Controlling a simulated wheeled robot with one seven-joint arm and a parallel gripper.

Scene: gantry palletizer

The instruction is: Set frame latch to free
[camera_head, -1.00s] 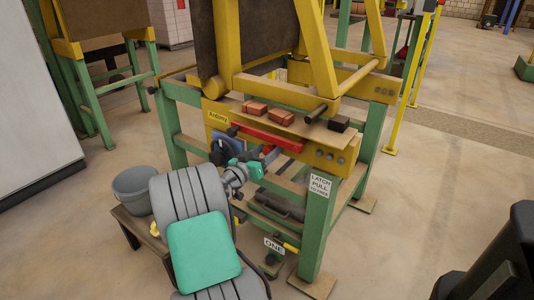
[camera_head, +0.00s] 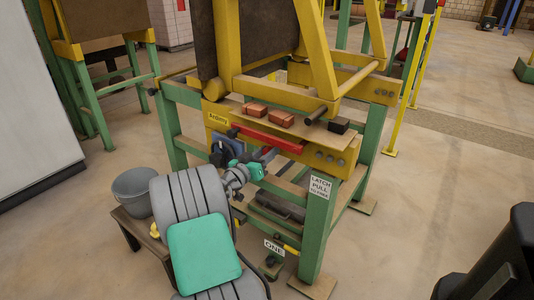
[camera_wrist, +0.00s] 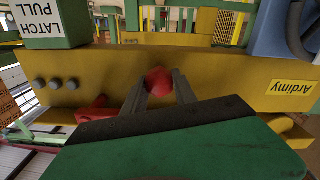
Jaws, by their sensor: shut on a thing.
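The frame latch shows as a round red knob (camera_wrist: 158,80) against the yellow beam in the wrist view. My gripper (camera_wrist: 160,88) is shut on this knob, with one grey finger on each side of it. In the head view my gripper (camera_head: 270,154) is at the front of the yellow beam (camera_head: 318,156), just below a long red bar (camera_head: 268,137). My arm hides the knob there. A sign reading "LATCH PULL TO FREE" (camera_head: 320,187) is on the green post to the right; part of it also shows in the wrist view (camera_wrist: 43,25).
Reddish blocks (camera_head: 281,118) and a dark block (camera_head: 339,125) lie on the ledge above the beam. A grey bucket (camera_head: 131,188) stands on a low wooden stand at left.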

